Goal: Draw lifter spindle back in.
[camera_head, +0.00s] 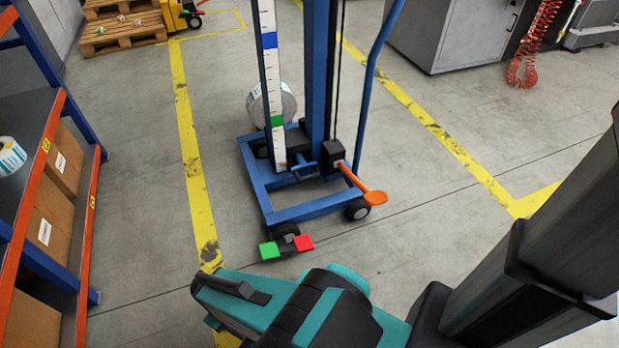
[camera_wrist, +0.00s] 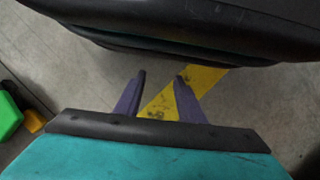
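The lifter (camera_head: 318,212) is a blue wheeled frame with a tall mast, standing on the floor in the middle of the head view. A white label roll (camera_head: 288,101) shows behind the mast, at the height of the green mark on its scale strip (camera_head: 270,75). I cannot make out the spindle, and whether the roll sits on it is hidden. An orange-ended lever (camera_head: 374,197) sticks out from a black box on the lifter. A green pedal (camera_head: 269,250) and a red pedal (camera_head: 304,242) sit low at its front. My gripper (camera_wrist: 160,76) is open and empty above the floor.
A shelf rack (camera_head: 82,225) with cartons (camera_head: 48,231) and another roll (camera_head: 10,156) stands at left. Yellow floor lines (camera_head: 192,165) run on both sides of the lifter. A pallet (camera_head: 120,28) and a grey machine (camera_head: 445,35) are behind. Floor right of the lifter is clear.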

